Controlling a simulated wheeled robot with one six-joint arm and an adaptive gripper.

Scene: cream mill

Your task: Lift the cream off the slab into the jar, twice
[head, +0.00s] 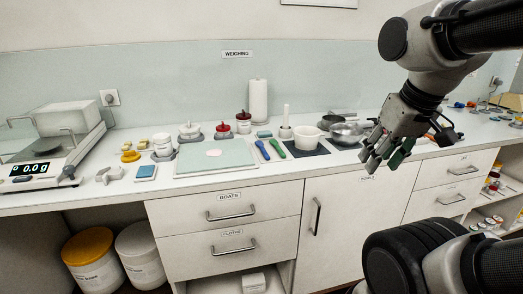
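The pale green slab (190,168) lies on the counter left of centre, with a small pinkish-white patch of cream (214,153) on it. A white jar-like pot (163,146) stands left of the slab; a white lidded pot (189,131) and two red-lidded jars (243,124) (222,131) stand behind it. I cannot tell which is the task's jar. A blue spatula (262,150) and a green spatula (277,148) lie right of the slab. My gripper (383,162) hangs in front of the counter at right, well away from the slab. Its fingers look apart, with nothing clearly held.
A balance (40,170) reading about 0.0 g stands at far left. A white bowl (307,137) and a steel bowl (346,133) are right of the spatulas, near an upright white rod (286,118). Drawers (230,205) are shut below. The counter's front strip is mostly clear.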

